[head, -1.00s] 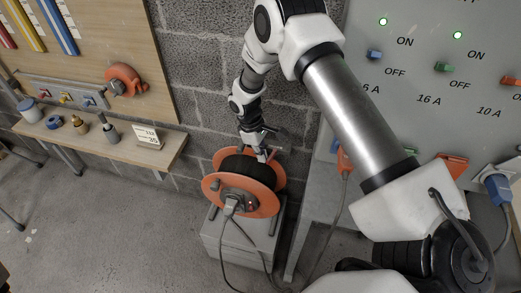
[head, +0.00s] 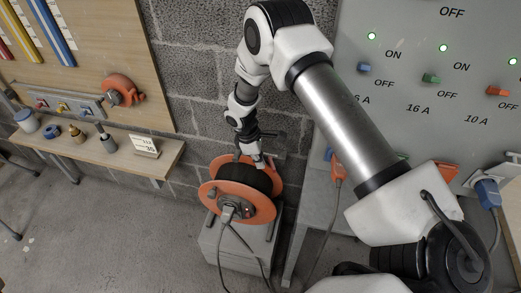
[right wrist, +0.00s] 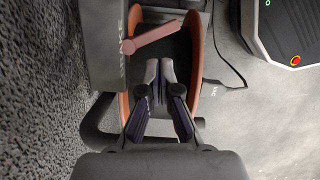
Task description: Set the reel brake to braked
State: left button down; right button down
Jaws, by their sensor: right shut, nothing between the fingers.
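The cable reel, with orange flanges (head: 260,208) and a black drum, stands on a grey cabinet by the wall in the head view. In the right wrist view its flange edge (right wrist: 196,85) shows, with a dark plate marked with brake lettering (right wrist: 103,50). The pinkish-red brake lever (right wrist: 155,37) pivots on this plate and slants across the drum, rising to the right. My right gripper (head: 258,162) is over the top of the reel; its fingers (right wrist: 159,68) are shut, empty and just short of the lever, without clear contact. My left gripper is out of view.
A grey panel (head: 425,50) with switches and sockets stands at the right, with cables hanging down. A wooden shelf (head: 120,155) with small items is at the left. A block wall (head: 190,60) is close behind the reel. Floor at lower left is clear.

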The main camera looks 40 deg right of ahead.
jog(key=s+p+v, duration=0.1)
jog(key=p+v, duration=0.7)
jog(key=v, duration=0.1)
jog(key=shift+w+a+r, duration=0.25)
jog(key=shift+a+r, duration=0.1)
jog(key=shift+r, duration=0.05)
